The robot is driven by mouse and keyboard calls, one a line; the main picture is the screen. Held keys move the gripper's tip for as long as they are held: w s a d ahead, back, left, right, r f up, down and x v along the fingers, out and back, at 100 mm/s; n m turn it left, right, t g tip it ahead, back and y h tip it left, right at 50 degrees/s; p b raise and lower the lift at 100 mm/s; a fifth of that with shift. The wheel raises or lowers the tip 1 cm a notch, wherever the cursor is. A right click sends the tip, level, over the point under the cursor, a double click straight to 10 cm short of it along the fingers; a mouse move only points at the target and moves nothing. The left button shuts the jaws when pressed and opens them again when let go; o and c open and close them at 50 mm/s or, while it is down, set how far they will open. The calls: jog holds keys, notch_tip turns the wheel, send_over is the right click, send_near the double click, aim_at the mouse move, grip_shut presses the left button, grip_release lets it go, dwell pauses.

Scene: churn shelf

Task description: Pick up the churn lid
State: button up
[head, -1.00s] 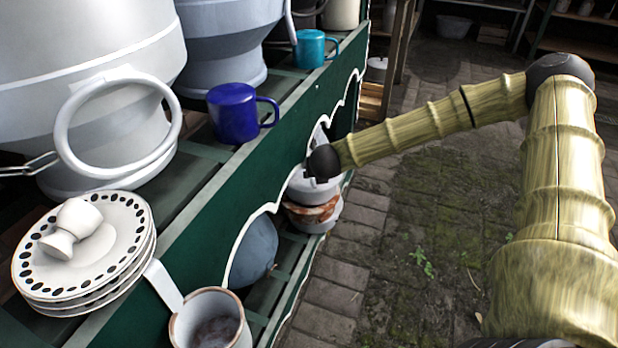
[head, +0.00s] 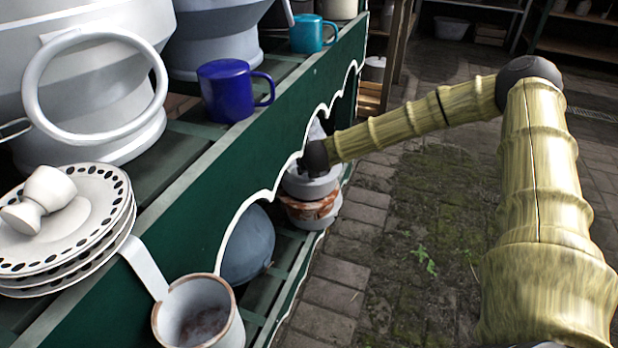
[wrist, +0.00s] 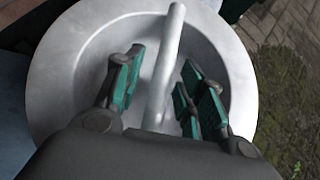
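The churn lid (wrist: 75,75) fills much of the wrist view as a round, dished grey metal disc with a straight bar handle (wrist: 165,60) across it. My gripper (wrist: 160,82) is over the lid, with its teal-padded fingers on either side of the bar. The fingers are open, and gaps show between them and the bar. The lower part of the lid is hidden by my gripper body.
Large grey churns, a blue mug (head: 228,92), a teal mug (head: 308,34) and stacked plates (head: 100,235) stand on the upper shelf. A worn mug (head: 200,318) is at the green front board (head: 215,190). A rusty pot (head: 312,210) sits below. Paving right is open.

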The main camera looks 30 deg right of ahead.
jog(key=shift+c, duration=0.3)
grip_shut()
jog(key=shift+r, duration=0.25)
